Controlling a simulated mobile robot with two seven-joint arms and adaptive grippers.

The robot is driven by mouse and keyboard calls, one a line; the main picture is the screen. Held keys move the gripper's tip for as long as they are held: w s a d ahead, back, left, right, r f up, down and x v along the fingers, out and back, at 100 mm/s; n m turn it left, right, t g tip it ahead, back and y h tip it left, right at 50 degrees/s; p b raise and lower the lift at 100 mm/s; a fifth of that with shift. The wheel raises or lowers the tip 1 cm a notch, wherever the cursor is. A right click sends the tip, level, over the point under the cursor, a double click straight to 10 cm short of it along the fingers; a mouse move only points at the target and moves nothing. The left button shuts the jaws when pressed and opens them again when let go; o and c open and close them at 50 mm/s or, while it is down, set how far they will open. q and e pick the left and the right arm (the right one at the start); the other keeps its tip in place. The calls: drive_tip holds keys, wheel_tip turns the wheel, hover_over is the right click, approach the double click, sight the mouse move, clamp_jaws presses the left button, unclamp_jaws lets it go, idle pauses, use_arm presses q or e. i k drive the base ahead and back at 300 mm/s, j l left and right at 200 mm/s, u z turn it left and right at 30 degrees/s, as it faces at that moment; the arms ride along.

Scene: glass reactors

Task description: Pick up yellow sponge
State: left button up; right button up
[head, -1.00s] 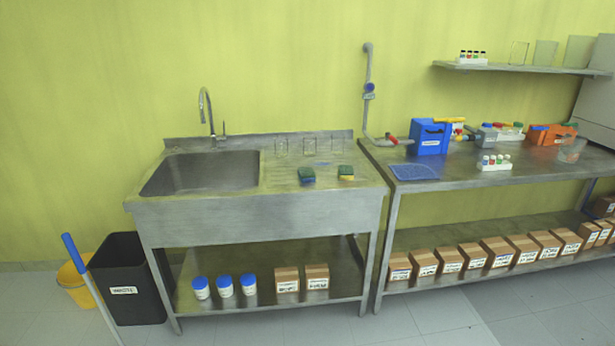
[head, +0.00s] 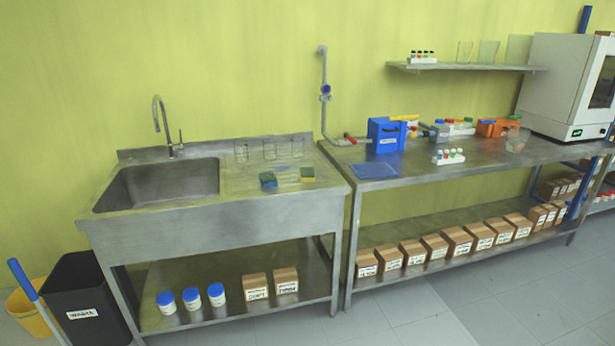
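The yellow sponge (head: 307,176) has a dark green top and a yellow lower side. It lies on the steel drainboard to the right of the sink basin (head: 165,187). A second sponge (head: 268,181), with a green top and a blue side, lies just to its left, apart from it. Neither of my grippers is in view, and nothing is touching the sponges.
Clear glass beakers (head: 270,150) stand behind the sponges. To the right is a steel table (head: 420,170) with a blue mat (head: 375,171), a blue box (head: 386,134) and a vial rack (head: 448,157). A black bin (head: 85,300) stands at the lower left. The front floor is clear.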

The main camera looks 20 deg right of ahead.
sight(306, 174)
drive_tip(key=i+l+u, duration=0.15)
drive_tip(key=i+l, duration=0.2)
drive_tip(key=i, duration=0.2)
drive_tip(key=i+l+u, duration=0.15)
drive_tip(key=i+l, duration=0.25)
drive_tip(key=i, duration=0.15)
